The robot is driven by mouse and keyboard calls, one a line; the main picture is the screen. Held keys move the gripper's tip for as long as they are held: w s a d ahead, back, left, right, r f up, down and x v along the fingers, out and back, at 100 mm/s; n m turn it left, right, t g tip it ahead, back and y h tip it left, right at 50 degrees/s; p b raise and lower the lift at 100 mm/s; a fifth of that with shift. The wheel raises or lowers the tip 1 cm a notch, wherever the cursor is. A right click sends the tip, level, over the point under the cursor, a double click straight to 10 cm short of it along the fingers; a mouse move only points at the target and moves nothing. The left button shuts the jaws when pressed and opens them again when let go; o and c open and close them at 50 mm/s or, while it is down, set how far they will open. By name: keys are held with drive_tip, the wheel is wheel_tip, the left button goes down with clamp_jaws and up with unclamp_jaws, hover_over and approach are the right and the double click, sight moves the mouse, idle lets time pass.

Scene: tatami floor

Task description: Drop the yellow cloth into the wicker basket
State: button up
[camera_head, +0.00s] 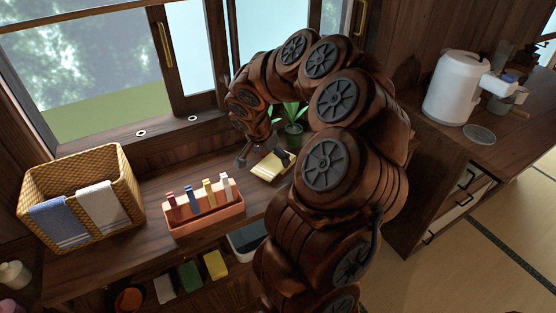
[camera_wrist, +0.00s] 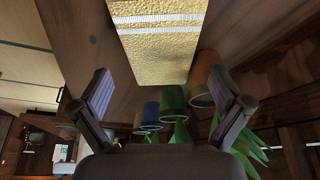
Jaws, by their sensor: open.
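The yellow cloth (camera_head: 268,168) lies folded on the wooden counter below the window. In the wrist view it shows as a yellow panel with white stripes (camera_wrist: 160,50). My gripper (camera_head: 263,158) is open just above the cloth. In the wrist view its two fingers stand wide apart (camera_wrist: 162,88), with the cloth beyond and between them, not clasped. The arm hides part of the counter to the right. The wicker basket (camera_head: 127,188) stands at the left end of the counter, with a blue-and-white cloth (camera_head: 58,221) and a white cloth (camera_head: 103,205) over its front.
An orange holder (camera_head: 205,222) with several coloured upright items stands between basket and cloth. A green pot (camera_head: 291,133) with a plant is behind the gripper; blue (camera_wrist: 150,112) and terracotta pots (camera_wrist: 201,90) show in the wrist view. A white electric pot (camera_head: 454,88) stands at right.

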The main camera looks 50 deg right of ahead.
sight(274, 162)
drive_tip(key=shift+x, duration=1.5)
drive_tip(key=shift+a, duration=0.1)
drive_tip(key=shift+f+b, duration=0.3)
drive_tip(key=shift+b, duration=0.45)
idle(0.3)
drive_tip(key=c, duration=1.2)
drive_tip(key=shift+r+p, duration=0.25)
drive_tip(key=shift+p, duration=0.2)
